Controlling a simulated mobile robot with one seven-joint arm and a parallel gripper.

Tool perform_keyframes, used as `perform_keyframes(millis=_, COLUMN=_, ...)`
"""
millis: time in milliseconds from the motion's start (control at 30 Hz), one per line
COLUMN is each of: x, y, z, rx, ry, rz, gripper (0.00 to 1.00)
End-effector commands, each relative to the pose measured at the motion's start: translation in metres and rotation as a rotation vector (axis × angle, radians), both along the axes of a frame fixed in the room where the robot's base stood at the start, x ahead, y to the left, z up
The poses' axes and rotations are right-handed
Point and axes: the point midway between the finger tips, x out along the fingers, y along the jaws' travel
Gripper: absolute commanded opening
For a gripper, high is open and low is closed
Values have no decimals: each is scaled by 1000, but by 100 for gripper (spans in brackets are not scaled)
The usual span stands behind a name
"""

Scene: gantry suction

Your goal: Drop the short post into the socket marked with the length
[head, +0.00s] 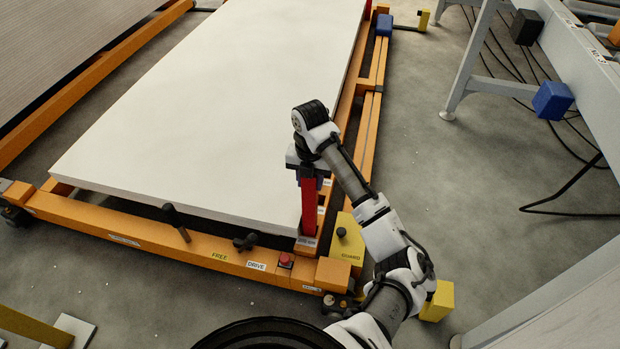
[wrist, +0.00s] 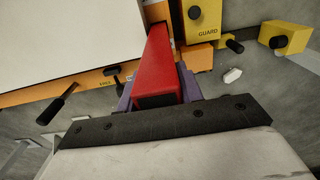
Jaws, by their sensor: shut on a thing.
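A red post (head: 309,208) stands upright at the near right corner of the white panel. My gripper (head: 309,172) is shut on its upper part. The wrist view looks down along the post (wrist: 158,75), with the purple fingers of my gripper (wrist: 157,92) on both sides. Its lower end is at a labelled socket block (head: 306,243) on the orange frame. The label is too small to read surely. I cannot tell whether the post is inside the socket or just above it, as the post hides the opening.
The large white panel (head: 210,100) lies on the orange frame (head: 150,240), left of my arm. A yellow guard box (head: 346,245) sits close right of the post. A black lever (head: 176,222) and red button (head: 286,260) are at the front.

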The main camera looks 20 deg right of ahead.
Motion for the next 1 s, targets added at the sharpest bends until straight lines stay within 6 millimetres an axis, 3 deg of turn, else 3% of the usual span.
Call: perform_keyframes(millis=1000, x=0, y=0, z=-37, rx=-1, ry=-2, rz=1, gripper=0)
